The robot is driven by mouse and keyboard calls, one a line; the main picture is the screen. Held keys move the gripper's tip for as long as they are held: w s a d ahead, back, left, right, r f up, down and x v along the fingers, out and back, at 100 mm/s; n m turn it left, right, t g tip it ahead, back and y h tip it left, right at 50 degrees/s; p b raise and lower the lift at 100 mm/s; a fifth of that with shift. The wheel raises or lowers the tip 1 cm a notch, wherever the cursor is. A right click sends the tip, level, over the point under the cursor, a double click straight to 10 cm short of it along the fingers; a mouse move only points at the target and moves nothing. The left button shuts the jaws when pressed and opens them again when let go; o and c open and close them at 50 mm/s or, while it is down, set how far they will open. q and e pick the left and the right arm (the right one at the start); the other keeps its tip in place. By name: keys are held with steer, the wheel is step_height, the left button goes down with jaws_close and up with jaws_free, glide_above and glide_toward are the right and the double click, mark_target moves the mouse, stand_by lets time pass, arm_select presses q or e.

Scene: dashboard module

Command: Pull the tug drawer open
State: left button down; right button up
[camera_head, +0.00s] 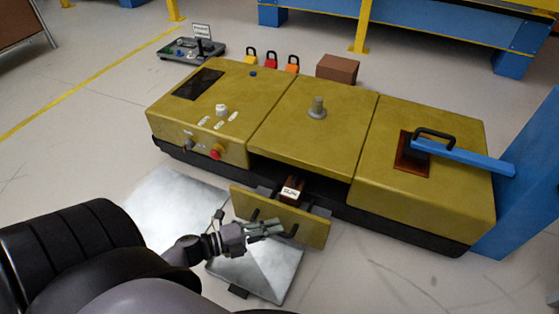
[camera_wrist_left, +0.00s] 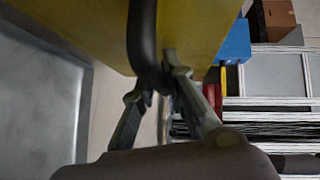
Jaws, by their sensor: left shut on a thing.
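The tug drawer (camera_head: 308,225) has a yellow front panel and stands pulled out from the middle of the yellow dashboard module (camera_head: 315,125). A small brown box with a white label (camera_head: 292,190) sits inside it. My left gripper (camera_head: 278,227) is at the drawer front, shut on the dark drawer handle (camera_head: 292,232). In the left wrist view the black handle (camera_wrist_left: 143,45) passes between the two fingers (camera_wrist_left: 155,90), with the yellow drawer panel behind it (camera_wrist_left: 90,30). Part of the handle is hidden by the gripper. My right gripper is not in view.
Grey metal plates (camera_head: 175,205) lie on the floor in front of the module. A blue lever (camera_head: 465,157) is at its right. Coloured padlocks (camera_head: 271,60), a brown box (camera_head: 337,69) and a tray (camera_head: 190,50) are behind. The floor at front right is clear.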

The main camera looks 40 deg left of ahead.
arm_select(q)
steer(key=shift+s+d+p, duration=0.15)
steer(key=shift+s+p, duration=0.05)
steer(key=shift+s, duration=0.65)
steer(key=shift+s+d+p, duration=0.15)
steer(key=shift+s+p, duration=0.05)
steer(key=shift+s, duration=0.6)
steer(key=c, duration=1.6)
jaws_free()
steer(key=v, duration=1.2)
steer(key=shift+w, duration=0.1)
